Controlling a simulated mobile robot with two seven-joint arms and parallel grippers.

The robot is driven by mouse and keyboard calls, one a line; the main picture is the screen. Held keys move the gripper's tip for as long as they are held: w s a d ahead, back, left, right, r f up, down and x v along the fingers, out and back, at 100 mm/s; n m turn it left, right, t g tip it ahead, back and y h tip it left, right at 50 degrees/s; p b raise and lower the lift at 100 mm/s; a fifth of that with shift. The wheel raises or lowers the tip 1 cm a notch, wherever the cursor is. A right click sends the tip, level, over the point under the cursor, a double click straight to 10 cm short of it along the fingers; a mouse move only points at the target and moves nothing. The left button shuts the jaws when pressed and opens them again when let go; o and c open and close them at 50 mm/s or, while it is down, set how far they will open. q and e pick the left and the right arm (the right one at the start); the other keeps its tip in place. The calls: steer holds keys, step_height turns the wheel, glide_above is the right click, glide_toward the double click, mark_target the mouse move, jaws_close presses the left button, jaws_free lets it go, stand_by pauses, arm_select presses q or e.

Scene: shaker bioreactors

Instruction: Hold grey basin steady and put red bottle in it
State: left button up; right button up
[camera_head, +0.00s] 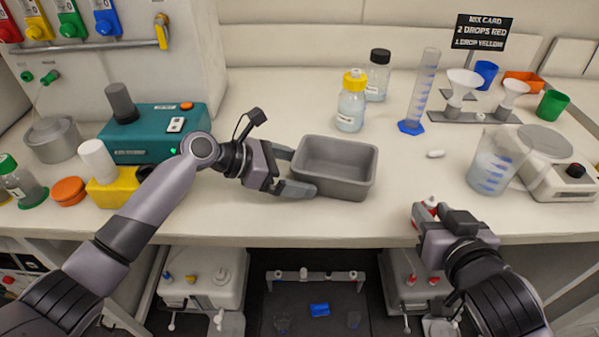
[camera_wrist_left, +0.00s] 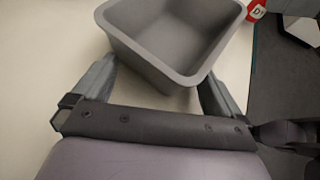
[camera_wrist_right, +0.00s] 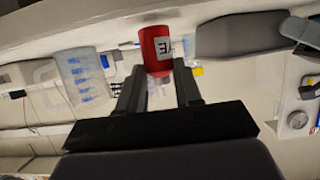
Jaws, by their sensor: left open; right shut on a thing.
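The grey basin (camera_head: 340,184) is an empty, open rectangular tub standing on the bench in the middle of the head view. My left gripper (camera_head: 291,171) is open at the basin's left end, one finger at the back side and one at the front. In the left wrist view the basin's near corner (camera_wrist_left: 168,77) lies between the spread fingers. The red bottle (camera_head: 427,206) is held by my right gripper (camera_head: 422,212), which is shut on it near the bench's front edge, right of the basin. In the right wrist view the red bottle (camera_wrist_right: 156,50) shows a white label between the fingertips.
A yellow-capped bottle (camera_head: 351,108) and a black-capped bottle (camera_head: 377,80) stand behind the basin. A graduated cylinder (camera_head: 422,90), a beaker (camera_head: 494,165) and a balance (camera_head: 562,178) stand to the right. A teal device (camera_head: 150,140) is at left. Bench between basin and red bottle is clear.

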arm_select(q)
steer(key=shift+w+d+f, duration=0.1)
steer(key=shift+d+f, duration=0.1)
steer(key=shift+d, duration=0.05)
jaws_close()
steer(key=shift+c, duration=1.4)
jaws_free()
